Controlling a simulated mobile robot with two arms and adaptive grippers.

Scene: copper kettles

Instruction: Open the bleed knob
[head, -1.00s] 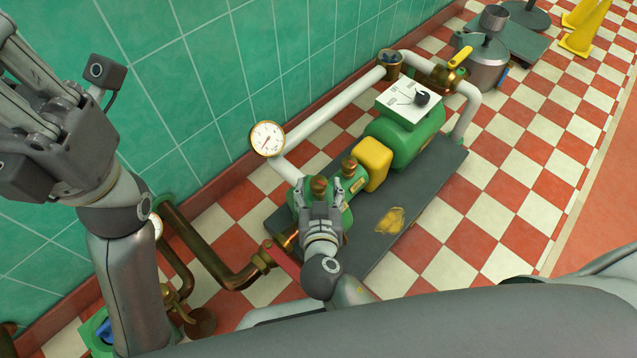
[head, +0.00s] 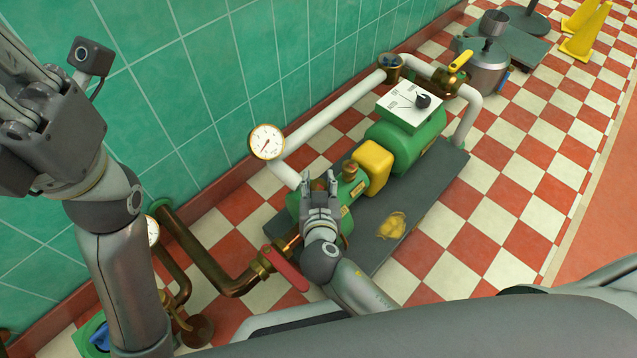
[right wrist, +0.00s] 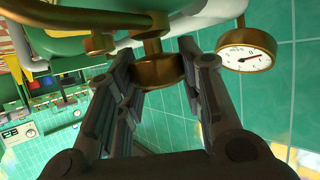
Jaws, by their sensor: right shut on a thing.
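The bleed knob (head: 319,185) is a brass knob on top of the green pump housing (head: 356,188). My right gripper (head: 320,190) comes down over the housing and is shut on this knob. In the right wrist view the brass knob (right wrist: 156,72) sits between the two dark fingers of the right gripper (right wrist: 165,66). A second brass fitting (head: 350,171) stands beside it, free of the fingers. My left gripper (head: 25,130) is raised at the upper left, away from the pump, and its fingertips are cut off by the frame.
A pressure gauge (head: 266,142) stands on the white pipe (head: 335,113) behind the pump. A red lever (head: 286,269) lies just left of my right wrist. A yellow coupling cover (head: 372,163) and green motor (head: 405,143) are to the right. The checkered floor (head: 480,215) at right is open.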

